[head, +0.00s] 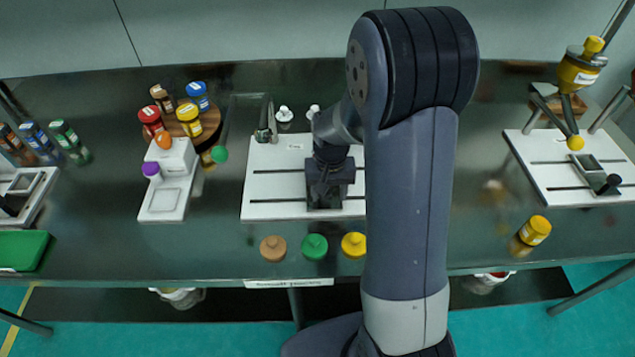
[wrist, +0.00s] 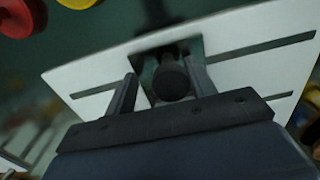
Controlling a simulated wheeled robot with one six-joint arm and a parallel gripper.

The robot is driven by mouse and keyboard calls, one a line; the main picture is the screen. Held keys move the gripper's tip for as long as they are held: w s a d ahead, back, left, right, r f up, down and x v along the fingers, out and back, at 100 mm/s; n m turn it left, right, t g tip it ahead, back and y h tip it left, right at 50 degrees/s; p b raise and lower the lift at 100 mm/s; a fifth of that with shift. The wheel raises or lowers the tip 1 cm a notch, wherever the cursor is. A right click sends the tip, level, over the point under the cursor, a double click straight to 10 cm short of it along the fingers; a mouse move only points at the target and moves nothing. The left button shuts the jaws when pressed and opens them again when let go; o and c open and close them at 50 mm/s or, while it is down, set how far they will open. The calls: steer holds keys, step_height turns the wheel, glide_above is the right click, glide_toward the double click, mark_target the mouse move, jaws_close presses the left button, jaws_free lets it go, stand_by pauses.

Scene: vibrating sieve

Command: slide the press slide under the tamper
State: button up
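The press slide (wrist: 142,66) appears in the wrist view as a dark square plate with a round black knob (wrist: 172,82) on it, lying across the slots of a white base board (wrist: 240,45). My gripper (wrist: 162,88) is open, with one finger on each side of the knob and a visible gap on the left. In the head view my gripper (head: 328,182) is low over the middle of the white board (head: 275,205) and hides the slide. I cannot make out the tamper; my arm covers much of that station. A dark upright part (head: 267,122) stands at the board's back left.
Tan, green and yellow lids (head: 314,246) lie in front of the board. A white device (head: 168,185) and a round rack of jars (head: 190,122) stand left. Another slotted board (head: 560,195) with a hopper (head: 580,70) and a yellow jar (head: 535,230) are right.

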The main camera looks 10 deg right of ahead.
steer(key=shift+s+d, duration=0.4)
steer(key=shift+d, duration=1.5)
steer(key=shift+s+d, duration=0.35)
steer(key=shift+d, duration=1.5)
steer(key=shift+s+d, duration=0.4)
steer(key=shift+d, duration=1.5)
steer(key=o, duration=1.1)
step_height(320, 180, up, 9)
steer(key=p, duration=0.6)
steer(key=shift+p, duration=0.4)
steer(key=shift+f, duration=0.1)
